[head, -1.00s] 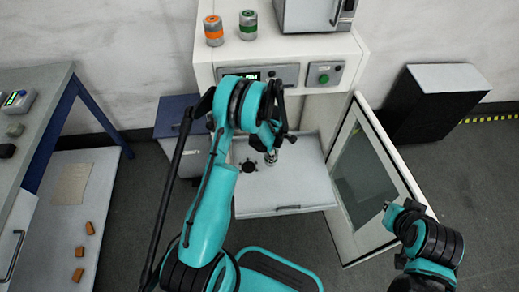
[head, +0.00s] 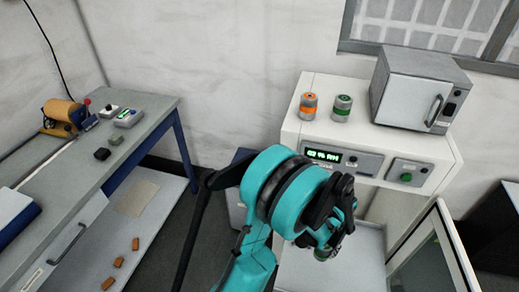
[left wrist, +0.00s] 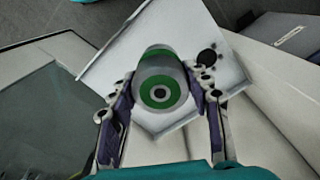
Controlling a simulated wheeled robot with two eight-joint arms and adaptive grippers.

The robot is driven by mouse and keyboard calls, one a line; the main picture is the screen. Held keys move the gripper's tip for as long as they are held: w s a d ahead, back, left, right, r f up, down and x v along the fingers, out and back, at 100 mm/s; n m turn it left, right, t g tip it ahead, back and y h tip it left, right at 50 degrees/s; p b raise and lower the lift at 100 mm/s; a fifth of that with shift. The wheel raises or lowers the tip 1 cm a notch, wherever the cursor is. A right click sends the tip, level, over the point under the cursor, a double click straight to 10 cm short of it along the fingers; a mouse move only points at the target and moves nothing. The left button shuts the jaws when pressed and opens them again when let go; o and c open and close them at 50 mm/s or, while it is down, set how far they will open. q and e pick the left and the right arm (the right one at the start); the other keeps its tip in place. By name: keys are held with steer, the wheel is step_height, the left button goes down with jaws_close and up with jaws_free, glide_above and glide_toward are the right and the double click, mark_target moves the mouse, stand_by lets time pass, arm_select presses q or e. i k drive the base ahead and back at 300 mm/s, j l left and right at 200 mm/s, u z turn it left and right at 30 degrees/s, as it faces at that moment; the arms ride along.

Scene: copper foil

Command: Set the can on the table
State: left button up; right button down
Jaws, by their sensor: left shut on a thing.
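A grey can with a green band and green top (left wrist: 160,92) sits between the two fingers of my left gripper (left wrist: 163,100) in the left wrist view. The gripper is shut on it. In the head view my left gripper (head: 336,232) is in front of the white cabinet, with a small part of the can (head: 325,253) showing below it. The table (head: 118,149), grey-topped with blue legs, stands at the left, well apart from the gripper. My right gripper is out of view.
An orange-banded can (head: 308,106) and a green-banded can (head: 342,108) stand on the white cabinet (head: 313,135) beside a metal oven (head: 420,88). The cabinet door (head: 440,255) hangs open. Small devices (head: 128,118) and a roll (head: 62,116) occupy the table's back; its front has bare room.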

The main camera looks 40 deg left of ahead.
mark_target(79, 160)
steer(key=j+u, duration=0.15)
steer(key=u, duration=1.7)
